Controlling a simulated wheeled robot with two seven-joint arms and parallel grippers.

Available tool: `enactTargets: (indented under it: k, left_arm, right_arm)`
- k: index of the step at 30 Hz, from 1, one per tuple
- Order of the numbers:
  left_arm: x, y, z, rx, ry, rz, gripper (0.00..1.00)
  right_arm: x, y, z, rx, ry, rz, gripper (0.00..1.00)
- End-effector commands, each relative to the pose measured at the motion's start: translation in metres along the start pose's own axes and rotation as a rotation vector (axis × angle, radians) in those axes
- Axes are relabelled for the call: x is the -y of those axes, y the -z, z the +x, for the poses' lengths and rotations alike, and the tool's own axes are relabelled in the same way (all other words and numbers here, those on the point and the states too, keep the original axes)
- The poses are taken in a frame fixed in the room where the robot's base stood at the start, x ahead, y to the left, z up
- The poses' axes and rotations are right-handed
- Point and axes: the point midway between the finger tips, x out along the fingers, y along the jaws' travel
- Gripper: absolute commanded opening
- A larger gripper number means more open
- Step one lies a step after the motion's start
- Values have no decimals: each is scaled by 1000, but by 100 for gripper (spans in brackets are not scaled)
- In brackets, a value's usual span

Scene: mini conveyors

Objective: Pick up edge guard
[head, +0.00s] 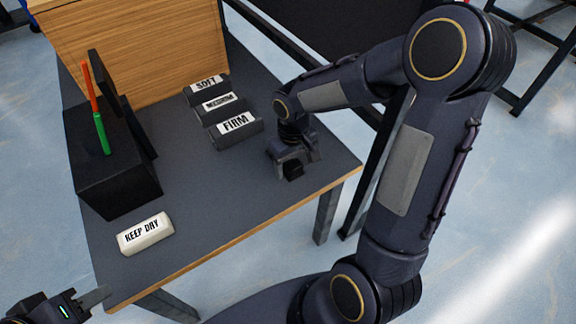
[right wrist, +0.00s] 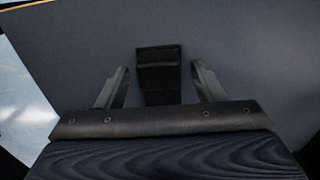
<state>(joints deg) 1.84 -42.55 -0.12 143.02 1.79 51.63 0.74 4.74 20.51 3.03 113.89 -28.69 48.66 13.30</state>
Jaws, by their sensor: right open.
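The edge guard appears to be the small black piece (head: 293,171) on the table under my right gripper. In the right wrist view it is a dark block (right wrist: 158,72) lying between the two fingers. My right gripper (head: 294,166) points down over the table's right part, with its fingers open on both sides of the piece. In the right wrist view the fingers (right wrist: 158,88) show a gap on each side of it. My left gripper (head: 92,298) is at the bottom left, off the table's near corner, only partly in view.
The grey table (head: 200,205) holds labelled holders SOFT (head: 206,86), MEDIUM (head: 218,103) and FIRM (head: 236,127). A black box (head: 115,180) with orange and green sticks stands left. A white KEEP DRY block (head: 145,234) lies near the front edge. A wooden panel (head: 140,45) stands behind.

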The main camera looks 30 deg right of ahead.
Motion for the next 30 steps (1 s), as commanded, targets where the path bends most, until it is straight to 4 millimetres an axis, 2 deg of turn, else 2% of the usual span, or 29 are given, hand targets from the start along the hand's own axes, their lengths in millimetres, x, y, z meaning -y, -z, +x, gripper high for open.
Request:
enactTargets:
  k: [7, 18, 26, 30]
  left_arm:
    - [0, 0, 0, 0, 0, 0, 36]
    - [0, 0, 0, 0, 0, 0, 36]
    - [0, 0, 0, 0, 0, 0, 36]
    - [-2, 2, -3, 0, 0, 0, 36]
  right_arm:
    - [0, 0, 1, 0, 0, 1, 60]
    - [0, 0, 1, 0, 0, 1, 13]
    - [0, 0, -1, -1, 0, 1, 13]
    - [0, 0, -9, -1, 0, 1, 13]
